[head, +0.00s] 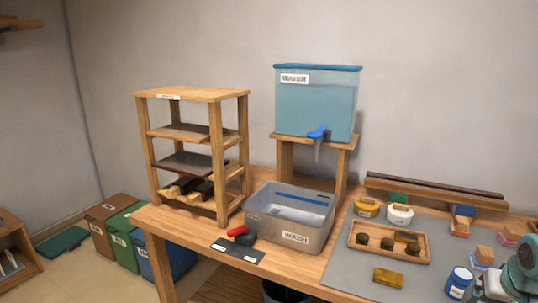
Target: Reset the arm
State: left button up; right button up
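Neither of my grippers shows in the head view. A rounded teal and light grey shape (527,262) is cut off by the right edge, over the front right of the wooden workbench (185,228). I cannot tell whether it is part of an arm, and no fingers show on it.
A wooden shelf rack (192,95) stands on the bench's left. A blue water tank (316,105) sits on a stand behind a grey wash tub (290,218). A wooden tray (389,254) and small blocks are at right. Several bins (119,236) stand on the floor at left.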

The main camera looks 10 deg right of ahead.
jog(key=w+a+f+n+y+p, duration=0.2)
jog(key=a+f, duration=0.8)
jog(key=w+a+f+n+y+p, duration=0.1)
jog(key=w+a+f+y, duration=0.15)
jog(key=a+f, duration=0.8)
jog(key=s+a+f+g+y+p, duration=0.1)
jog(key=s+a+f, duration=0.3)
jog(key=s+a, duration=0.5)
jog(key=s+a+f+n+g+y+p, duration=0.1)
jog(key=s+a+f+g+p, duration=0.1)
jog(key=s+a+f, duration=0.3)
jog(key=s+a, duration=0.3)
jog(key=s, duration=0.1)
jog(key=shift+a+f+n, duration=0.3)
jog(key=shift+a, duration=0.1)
